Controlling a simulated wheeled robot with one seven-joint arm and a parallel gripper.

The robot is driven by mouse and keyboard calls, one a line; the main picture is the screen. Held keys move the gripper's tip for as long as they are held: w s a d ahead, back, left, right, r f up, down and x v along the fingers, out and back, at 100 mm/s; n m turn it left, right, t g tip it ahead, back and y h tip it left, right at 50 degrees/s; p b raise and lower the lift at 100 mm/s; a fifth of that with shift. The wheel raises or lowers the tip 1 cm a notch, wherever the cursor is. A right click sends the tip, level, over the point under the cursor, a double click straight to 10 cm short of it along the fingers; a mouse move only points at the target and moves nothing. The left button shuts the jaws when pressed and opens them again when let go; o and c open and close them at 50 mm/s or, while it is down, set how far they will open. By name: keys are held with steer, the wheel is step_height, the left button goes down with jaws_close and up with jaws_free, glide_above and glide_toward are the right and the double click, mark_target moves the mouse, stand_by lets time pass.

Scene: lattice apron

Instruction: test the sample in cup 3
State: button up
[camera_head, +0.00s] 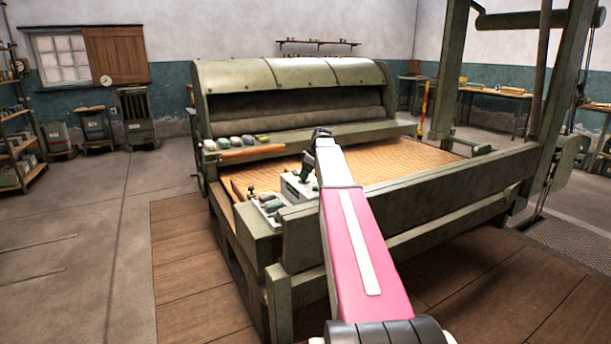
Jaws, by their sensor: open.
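My pink-and-white arm reaches up from the bottom over the near edge of the machine. Its far end is a dark joint, and my gripper's fingers cannot be made out beyond it. No cup marked 3 can be picked out; any labels are too small to read. A small pale box with a green fitting (297,189) stands on the machine's near left edge, just left of my arm. Small green and pale items (269,204) sit beside it. Several small rounded grey, green and yellowish things (236,142) stand in a row on the machine's ledge.
The big green machine (290,76) has a slatted wooden bed (400,158) and a heavy front beam (420,205). An orange-brown bar (252,152) lies below the row. A tall frame rises at right. The floor at left is open.

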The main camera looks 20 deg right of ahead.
steer(key=shift+w+a+f, duration=0.1)
steer(key=shift+a+f, duration=0.1)
steer(key=shift+f, duration=0.25)
steer(key=c, duration=0.9)
steer(key=m+t+h, duration=0.1)
steer(key=m, duration=0.3)
steer(key=shift+a, duration=0.15)
steer(key=shift+m+t+h, duration=0.5)
steer(key=shift+m+h, duration=0.3)
steer(key=shift+m, duration=1.6)
